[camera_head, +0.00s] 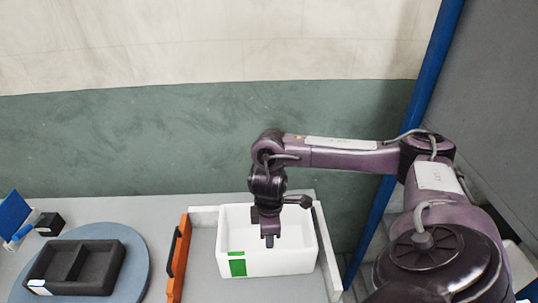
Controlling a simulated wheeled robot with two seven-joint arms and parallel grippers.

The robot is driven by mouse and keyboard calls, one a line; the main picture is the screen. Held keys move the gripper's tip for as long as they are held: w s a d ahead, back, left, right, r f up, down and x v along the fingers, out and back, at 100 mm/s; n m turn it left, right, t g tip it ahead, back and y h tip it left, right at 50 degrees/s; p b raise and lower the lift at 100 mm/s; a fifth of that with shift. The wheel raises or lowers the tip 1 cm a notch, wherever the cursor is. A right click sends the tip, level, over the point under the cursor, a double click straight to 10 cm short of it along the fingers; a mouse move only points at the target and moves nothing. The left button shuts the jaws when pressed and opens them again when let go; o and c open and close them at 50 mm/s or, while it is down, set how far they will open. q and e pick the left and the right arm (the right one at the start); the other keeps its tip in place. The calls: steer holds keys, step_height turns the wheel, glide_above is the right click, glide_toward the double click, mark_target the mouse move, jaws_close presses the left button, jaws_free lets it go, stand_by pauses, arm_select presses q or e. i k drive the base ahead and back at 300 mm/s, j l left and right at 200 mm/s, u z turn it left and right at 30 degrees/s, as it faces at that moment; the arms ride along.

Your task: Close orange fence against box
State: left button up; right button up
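The orange fence (178,262) stands on the table left of the white box, with a dark handle on its left side. A clear gap of table lies between the fence and the box. The white box (282,263) is open at the top and has a green label on its front. My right gripper (268,240) points down over the inside of the box, apart from the fence. It is small and dark here, and I cannot tell whether its fingers are open or shut. My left gripper is not in view.
White rails (327,252) run behind and to the right of the box. A black foam tray (78,268) lies on a round grey-blue plate (137,262) at the left. A small black block (49,223) and a blue panel (13,215) stand at the far left. A blue post (398,150) rises at the right.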

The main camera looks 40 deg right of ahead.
mark_target(176, 265)
steer(key=k+j, duration=0.55)
steer(key=j, duration=0.15)
steer(key=k+j, duration=0.6)
steer(key=j, duration=0.15)
